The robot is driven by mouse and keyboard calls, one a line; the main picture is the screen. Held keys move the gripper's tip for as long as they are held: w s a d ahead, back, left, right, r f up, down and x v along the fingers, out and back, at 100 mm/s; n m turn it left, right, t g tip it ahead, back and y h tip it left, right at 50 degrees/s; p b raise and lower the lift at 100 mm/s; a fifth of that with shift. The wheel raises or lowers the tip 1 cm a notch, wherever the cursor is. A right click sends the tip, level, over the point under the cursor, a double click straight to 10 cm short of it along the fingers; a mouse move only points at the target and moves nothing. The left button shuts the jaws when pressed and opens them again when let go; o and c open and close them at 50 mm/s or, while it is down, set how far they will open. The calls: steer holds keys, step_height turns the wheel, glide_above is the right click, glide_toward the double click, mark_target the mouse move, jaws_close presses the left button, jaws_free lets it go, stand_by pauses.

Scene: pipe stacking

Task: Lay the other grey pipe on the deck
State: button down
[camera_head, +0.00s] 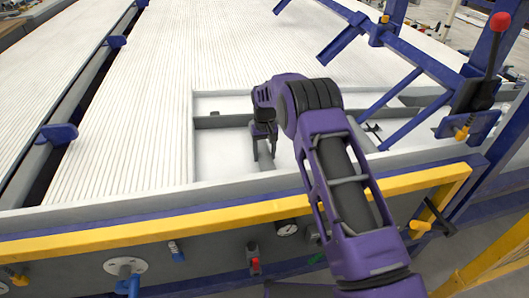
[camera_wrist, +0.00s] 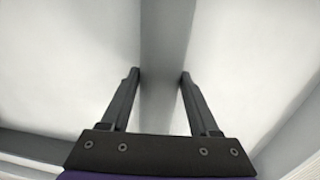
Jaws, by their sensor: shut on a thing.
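A grey pipe (camera_wrist: 166,40), seen as a straight, smooth grey strip, runs away from me between my fingers in the wrist view. My gripper (camera_wrist: 160,76) has one finger on each side of it and is shut on it. In the head view my gripper (camera_head: 263,152) points down into a white-floored recess at the front of the deck (camera_head: 120,110). A short part of the grey pipe (camera_head: 266,166) shows below the fingers there. Its far part is hidden by my arm. I cannot tell whether it touches the floor.
A grey crossbar (camera_head: 222,121) spans the recess to the left of my gripper. A yellow rail (camera_head: 150,231) runs along the front edge. The ribbed white surface at the left is clear.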

steer(key=shift+c, duration=0.2)
jaws_free()
